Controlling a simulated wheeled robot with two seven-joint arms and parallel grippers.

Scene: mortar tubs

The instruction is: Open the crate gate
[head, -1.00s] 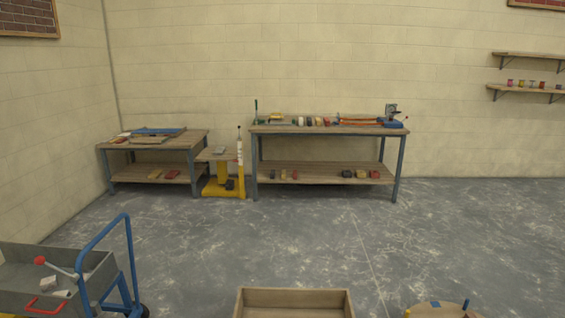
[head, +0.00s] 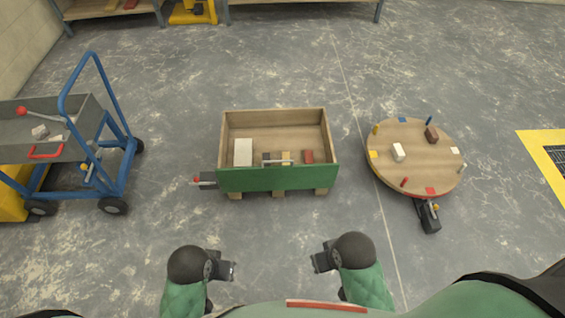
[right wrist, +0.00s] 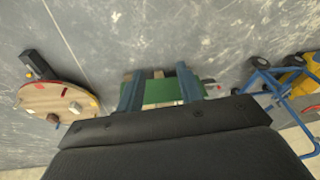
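The wooden crate (head: 275,116) stands on the floor ahead, its green gate (head: 278,179) upright across the near side. A pale bar handle (head: 278,162) sits at the gate's top edge. A dark block with a red-tipped lever (head: 203,180) is at the gate's left end. The gate also shows in the right wrist view (right wrist: 160,92), between the fingers in the picture. My left gripper (head: 233,271) and right gripper (head: 316,262) are both on the near side of the crate, apart from it. The right gripper (right wrist: 158,88) is open and empty. The left fingers are too small to judge.
Inside the crate are a white block (head: 243,152), a red block (head: 308,156) and other small blocks. A blue-framed cart (head: 112,165) stands left. A round wooden turntable (head: 420,165) with small blocks and pegs stands right. Floor (head: 300,60) is clear beyond the crate.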

